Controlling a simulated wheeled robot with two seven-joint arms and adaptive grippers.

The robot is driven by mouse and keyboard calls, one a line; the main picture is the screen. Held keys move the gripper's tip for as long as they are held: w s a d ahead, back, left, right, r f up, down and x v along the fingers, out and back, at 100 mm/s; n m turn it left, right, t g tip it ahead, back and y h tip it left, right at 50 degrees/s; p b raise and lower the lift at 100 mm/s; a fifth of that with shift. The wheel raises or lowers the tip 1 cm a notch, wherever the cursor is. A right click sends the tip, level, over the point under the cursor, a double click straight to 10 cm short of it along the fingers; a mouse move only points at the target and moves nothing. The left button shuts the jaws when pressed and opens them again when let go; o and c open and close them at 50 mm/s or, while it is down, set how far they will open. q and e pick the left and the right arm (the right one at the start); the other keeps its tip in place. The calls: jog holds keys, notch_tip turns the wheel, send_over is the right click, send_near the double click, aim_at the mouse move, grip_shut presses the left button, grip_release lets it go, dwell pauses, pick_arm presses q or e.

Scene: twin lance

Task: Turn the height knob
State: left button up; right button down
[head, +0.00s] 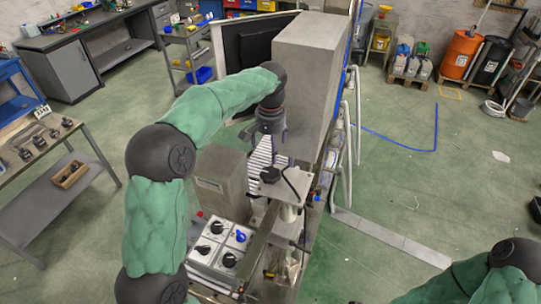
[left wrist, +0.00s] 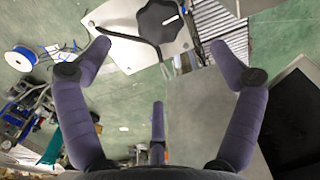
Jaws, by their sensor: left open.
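A black lobed knob (left wrist: 159,22) sits on a light metal plate (left wrist: 122,24) at the top of the left wrist view. I take it to be the height knob. In the head view a dark knob (head: 270,175) shows on the plate (head: 284,188), partly hidden by my gripper. My left gripper (head: 269,138) hangs just above the plate, pointing down. In the left wrist view its fingers (left wrist: 160,46) are spread wide, with the knob beyond the tips and nothing between them. Contact with the knob is not visible. My right gripper is outside both views; only its arm shows.
A tall grey cabinet (head: 311,65) stands close behind the left gripper. A panel with several black knobs and a blue one (head: 239,236) lies lower left of the plate, beside a grey box (head: 221,178). Pale pipes run along the cabinet's right side. Green floor (head: 400,185) is open at right.

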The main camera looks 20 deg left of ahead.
aim_at(272, 174)
pick_arm(q)
jog(key=shift+r, duration=0.3)
jog(key=f+m+p, duration=0.2)
jog(key=f+m, duration=0.2)
jog(key=m, duration=0.3)
jog(key=f+m+p, duration=0.2)
jog(key=f+m, duration=0.2)
jog(key=m, duration=0.2)
jog(key=f+m+p, duration=0.3)
jog(key=m, duration=0.4)
jog(key=shift+d+f+m, duration=0.25)
jog(key=shift+f+m, duration=0.05)
jog(key=shift+f, duration=0.1)
dwell(0.3)
jog(key=shift+s, duration=0.1)
jog(key=c, duration=1.1)
